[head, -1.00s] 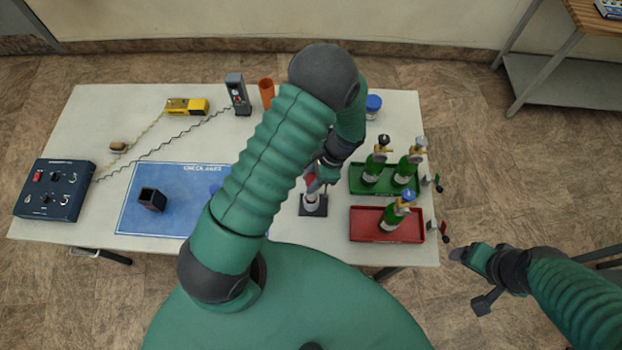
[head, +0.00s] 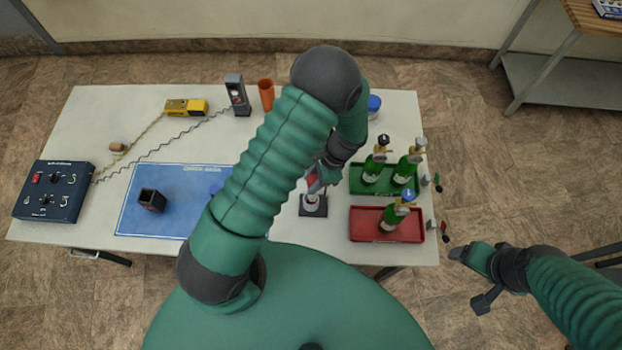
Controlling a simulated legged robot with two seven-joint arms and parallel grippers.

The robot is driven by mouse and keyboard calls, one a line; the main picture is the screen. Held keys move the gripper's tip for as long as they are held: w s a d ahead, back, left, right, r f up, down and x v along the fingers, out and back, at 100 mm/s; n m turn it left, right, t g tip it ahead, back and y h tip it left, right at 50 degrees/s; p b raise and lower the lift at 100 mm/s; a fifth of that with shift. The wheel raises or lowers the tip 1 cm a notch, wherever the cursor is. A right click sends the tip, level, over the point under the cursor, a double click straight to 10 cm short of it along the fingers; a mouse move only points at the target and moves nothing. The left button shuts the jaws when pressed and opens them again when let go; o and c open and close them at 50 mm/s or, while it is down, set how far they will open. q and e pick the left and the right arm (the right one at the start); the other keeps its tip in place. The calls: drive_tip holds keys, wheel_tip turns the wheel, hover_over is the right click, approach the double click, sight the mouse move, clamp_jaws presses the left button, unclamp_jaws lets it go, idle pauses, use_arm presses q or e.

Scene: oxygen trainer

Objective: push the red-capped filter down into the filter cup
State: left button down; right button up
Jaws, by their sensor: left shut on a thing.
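My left gripper (head: 315,184) reaches over the table from the left and points down at the filter cup. It is shut on the red-capped filter (head: 311,180), of which only a little red shows between the fingers. The filter cup (head: 312,200) stands upright on a dark square base (head: 313,211), directly below the gripper. The filter is at the cup's mouth; how deep it sits is hidden by the gripper. My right gripper (head: 469,277) hangs off the table's right end, away from the cup, with its fingers spread and empty.
A green tray (head: 358,188) with two green bottles and a red tray (head: 362,232) with one bottle lie right of the cup. A blue mat (head: 180,215) with a black box (head: 152,200) lies left. An orange cup (head: 266,94) and a grey device (head: 237,95) stand behind.

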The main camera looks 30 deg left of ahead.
use_arm(q)
drive_tip(key=shift+a+f, duration=0.2)
drive_tip(key=shift+f+b, duration=0.4)
drive_tip(key=shift+d+r, duration=0.1)
drive_tip(key=shift+r+p, duration=0.3)
drive_tip(key=shift+p, duration=0.1)
drive_tip(key=shift+a+f, duration=0.1)
drive_tip(key=shift+a, duration=0.1)
idle(0.6)
idle(0.7)
drive_tip(key=shift+f+b, duration=2.35)
drive_tip(key=shift+f, duration=1)
drive_tip(key=c, duration=1)
unclamp_jaws()
